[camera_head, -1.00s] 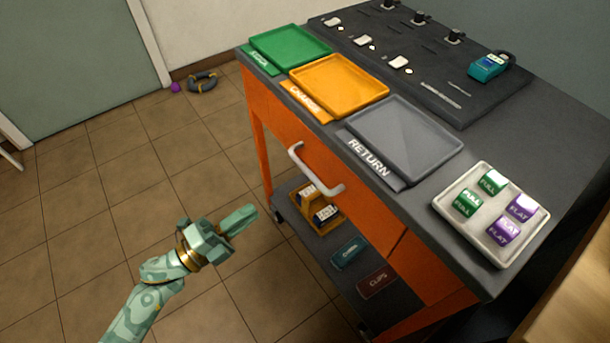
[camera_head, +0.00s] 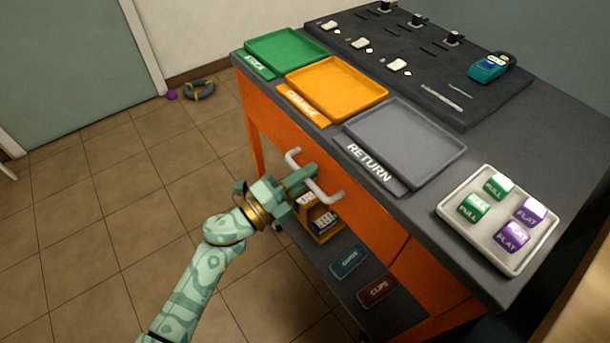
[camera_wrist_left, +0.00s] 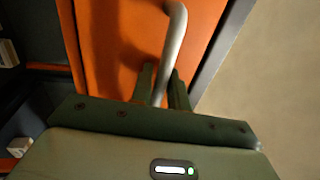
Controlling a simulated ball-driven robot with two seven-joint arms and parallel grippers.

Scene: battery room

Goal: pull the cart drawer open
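The orange cart drawer (camera_head: 352,208) is flush with the cart front, below the grey worktop. Its pale bar handle (camera_head: 330,196) stands out from the front and also shows in the left wrist view (camera_wrist_left: 174,40). My left gripper (camera_head: 304,180) is at the middle of the handle. In the left wrist view its two fingers (camera_wrist_left: 161,88) lie close on either side of the bar and look shut on it. The fingers hide part of the handle in the head view. My right gripper is not in view.
On the cart top are a green tray (camera_head: 287,50), an orange tray (camera_head: 337,88), a grey RETURN tray (camera_head: 405,143) and a white tray (camera_head: 480,240) of labelled batteries. A lower shelf (camera_head: 325,270) holds boxes.

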